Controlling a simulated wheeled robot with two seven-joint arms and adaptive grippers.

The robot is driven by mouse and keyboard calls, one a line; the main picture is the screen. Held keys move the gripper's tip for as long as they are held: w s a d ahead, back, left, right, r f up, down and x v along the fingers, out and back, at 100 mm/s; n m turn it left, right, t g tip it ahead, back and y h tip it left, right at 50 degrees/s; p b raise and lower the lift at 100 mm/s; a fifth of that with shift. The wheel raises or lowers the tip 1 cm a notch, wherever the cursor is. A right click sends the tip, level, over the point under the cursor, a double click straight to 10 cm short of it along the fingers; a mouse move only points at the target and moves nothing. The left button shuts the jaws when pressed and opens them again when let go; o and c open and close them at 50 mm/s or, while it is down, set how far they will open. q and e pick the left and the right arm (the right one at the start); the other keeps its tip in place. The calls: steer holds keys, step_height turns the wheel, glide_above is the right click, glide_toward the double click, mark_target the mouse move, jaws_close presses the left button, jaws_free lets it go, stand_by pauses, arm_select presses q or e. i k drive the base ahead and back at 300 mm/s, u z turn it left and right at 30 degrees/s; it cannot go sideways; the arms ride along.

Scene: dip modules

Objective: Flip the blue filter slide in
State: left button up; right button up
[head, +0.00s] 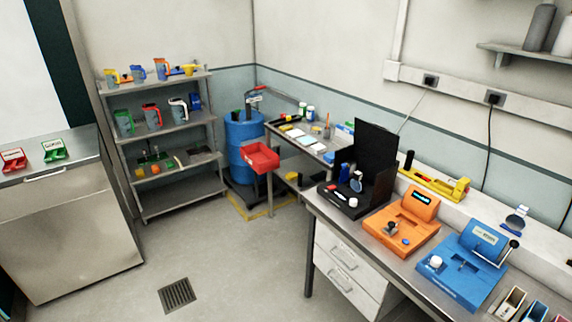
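A black open-fronted unit with a tall back panel (376,145) stands on the bench at right centre. Inside it are a small blue piece (356,184), a red piece and a white round knob (353,202). The blue piece may be the blue filter slide, but it is too small to be sure. Its exact tilt cannot be told. Neither of my grippers is in view.
An orange device (388,233) and a blue device with a lever (453,279) sit right of the black unit. A yellow tool (434,184) lies behind them. Shelves with jugs (160,130), a blue barrel (243,155) and a red bin (260,158) stand farther left. The floor is open.

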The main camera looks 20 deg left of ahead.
mark_target(344, 173)
steer(key=u, duration=0.7)
steer(key=i, duration=0.95)
steer(key=u, duration=0.4)
